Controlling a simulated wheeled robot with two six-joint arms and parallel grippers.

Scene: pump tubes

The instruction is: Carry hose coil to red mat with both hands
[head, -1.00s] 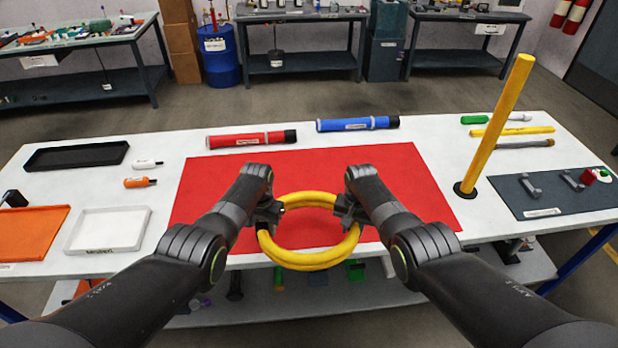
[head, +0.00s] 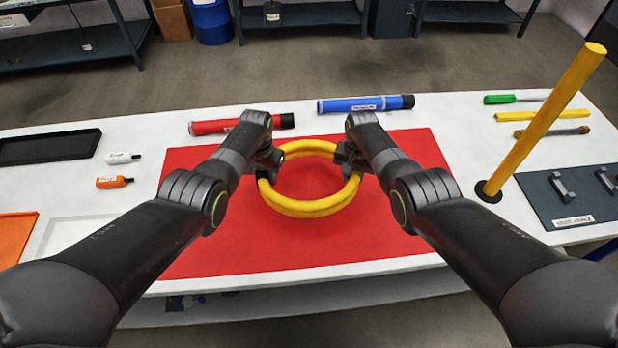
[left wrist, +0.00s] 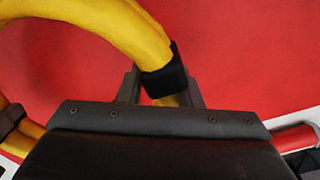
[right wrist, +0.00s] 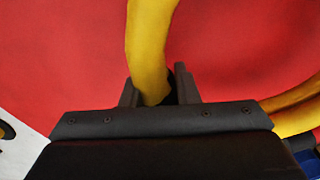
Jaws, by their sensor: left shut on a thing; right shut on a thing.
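The yellow hose coil (head: 306,208) is a ring with dark bands, held between my two grippers and seen over the red mat (head: 225,255). My left gripper (head: 268,164) is shut on its left side; in the left wrist view the coil (left wrist: 128,30) passes between the fingers next to a black band. My right gripper (head: 349,160) is shut on its right side; in the right wrist view the coil (right wrist: 149,45) runs between the fingers. The coil looks roughly level. Its height above the mat is hard to tell. The mat inside the ring is bare.
A red tube (head: 215,127) and a blue tube (head: 365,104) lie behind the mat. A yellow post (head: 545,120) stands at the right beside a dark mat (head: 560,205) with grey handles. A black tray (head: 50,148) and two small bottles (head: 115,182) are at the left.

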